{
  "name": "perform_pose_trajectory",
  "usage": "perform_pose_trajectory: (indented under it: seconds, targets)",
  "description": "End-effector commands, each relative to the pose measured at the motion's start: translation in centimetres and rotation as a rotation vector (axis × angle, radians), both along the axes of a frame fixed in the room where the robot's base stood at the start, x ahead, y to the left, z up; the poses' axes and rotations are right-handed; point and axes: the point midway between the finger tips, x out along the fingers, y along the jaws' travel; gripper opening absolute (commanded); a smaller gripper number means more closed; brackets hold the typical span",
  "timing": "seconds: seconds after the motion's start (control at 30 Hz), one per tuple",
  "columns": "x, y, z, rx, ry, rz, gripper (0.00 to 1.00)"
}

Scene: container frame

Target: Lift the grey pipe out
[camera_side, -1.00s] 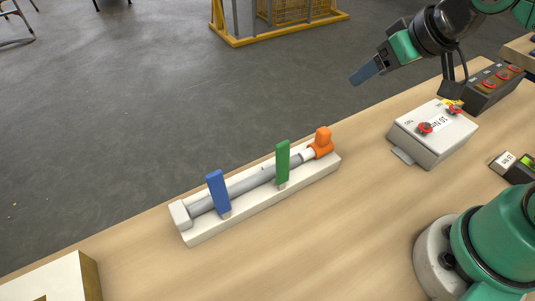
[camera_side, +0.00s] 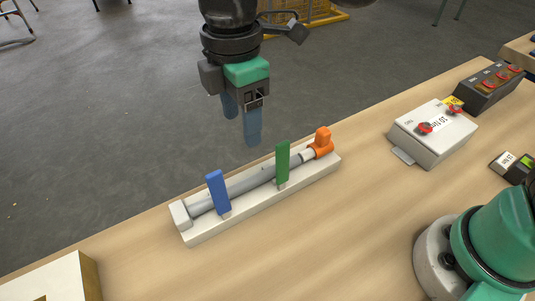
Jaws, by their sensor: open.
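The grey pipe (camera_side: 246,182) lies lengthwise in a white holder (camera_side: 262,203) on the wooden table. A blue upright clip (camera_side: 217,192) stands across the pipe near its left end. A green upright clip (camera_side: 282,163) stands across it right of the middle. An orange piece (camera_side: 322,144) sits at the holder's right end, by the pipe's end. My gripper (camera_side: 241,125) is above and behind the pipe's middle in the picture, pointing down. Its two blue-grey fingers are apart with nothing between them, and it appears clear of the pipe.
A grey box with red buttons (camera_side: 433,133) and a dark button panel (camera_side: 487,88) stand at the right. A pale box (camera_side: 75,276) is at the lower left corner. The table in front of the holder is bare.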

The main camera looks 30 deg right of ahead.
Motion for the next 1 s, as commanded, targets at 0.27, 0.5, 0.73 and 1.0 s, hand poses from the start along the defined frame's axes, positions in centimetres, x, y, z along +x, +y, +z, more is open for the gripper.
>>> perform_pose_trajectory:
  seconds: [0.27, 0.5, 0.73, 1.0]
  targets:
    - [0.1, -0.1, -6.5, 0.002, -0.003, -0.007, 0.62]
    - [0.1, -0.1, -9.0, 0.003, -0.004, -0.009, 0.62]
    - [0.1, -0.1, -11.9, 0.003, -0.004, -0.010, 0.62]
    - [0.1, -0.1, -13.0, 0.003, -0.005, -0.010, 0.62]
